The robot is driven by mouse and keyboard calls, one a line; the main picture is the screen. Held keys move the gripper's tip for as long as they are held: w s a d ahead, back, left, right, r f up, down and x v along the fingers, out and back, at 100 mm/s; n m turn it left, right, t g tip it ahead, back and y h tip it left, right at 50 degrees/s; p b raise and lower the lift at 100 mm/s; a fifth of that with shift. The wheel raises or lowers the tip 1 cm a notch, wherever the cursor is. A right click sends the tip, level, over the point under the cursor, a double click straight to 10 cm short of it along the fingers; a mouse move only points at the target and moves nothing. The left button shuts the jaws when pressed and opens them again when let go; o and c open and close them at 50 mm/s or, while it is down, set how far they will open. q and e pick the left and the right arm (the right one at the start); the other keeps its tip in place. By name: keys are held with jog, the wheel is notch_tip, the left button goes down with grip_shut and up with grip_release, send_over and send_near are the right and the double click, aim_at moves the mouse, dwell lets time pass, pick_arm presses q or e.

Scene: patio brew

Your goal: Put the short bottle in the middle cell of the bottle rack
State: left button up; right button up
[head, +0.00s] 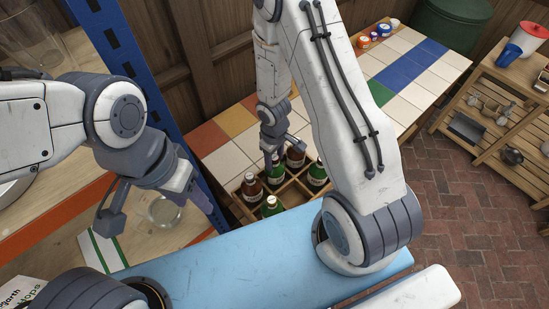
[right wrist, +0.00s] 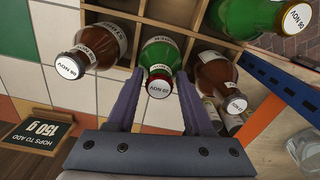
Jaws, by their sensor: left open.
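A green bottle (right wrist: 160,58) with a red-rimmed cap, which looks like the short bottle, is between my right gripper's fingers (right wrist: 160,76). The fingertips lie against both its sides. In the head view my right gripper (head: 274,153) is over the back-left side of the wooden bottle rack (head: 240,212), with the green bottle below it. The rack also shows in the right wrist view (right wrist: 190,32). The bottle's base is hidden, so I cannot tell whether it rests in a cell. My left gripper (head: 155,212) is open and empty, away from the rack.
Brown bottles (head: 252,187) (head: 296,157) and green bottles (head: 271,206) (head: 317,174) stand in the rack close around. A blue shelf post (head: 150,80) and a glass container (head: 160,212) are at the left.

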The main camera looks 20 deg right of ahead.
jog(key=shift+o, duration=0.6)
notch_tip(320, 180, up, 10)
jog(key=p, duration=0.8)
jog(key=shift+r, duration=0.2)
jog(key=s+a+r, duration=0.2)
jog(key=a+r, duration=0.3)
jog(key=r, duration=0.5)
jog(key=s+a+r, duration=0.3)
jog(key=s+r, duration=0.4)
jog(key=s, duration=0.1)
jog(key=s+a+r+n+y, duration=0.1)
jog(key=s+a+r, duration=0.3)
jog(key=s+r, duration=0.4)
jog(key=shift+a+n, duration=0.2)
jog(key=shift+n, duration=0.1)
jog(key=shift+s+r, duration=0.1)
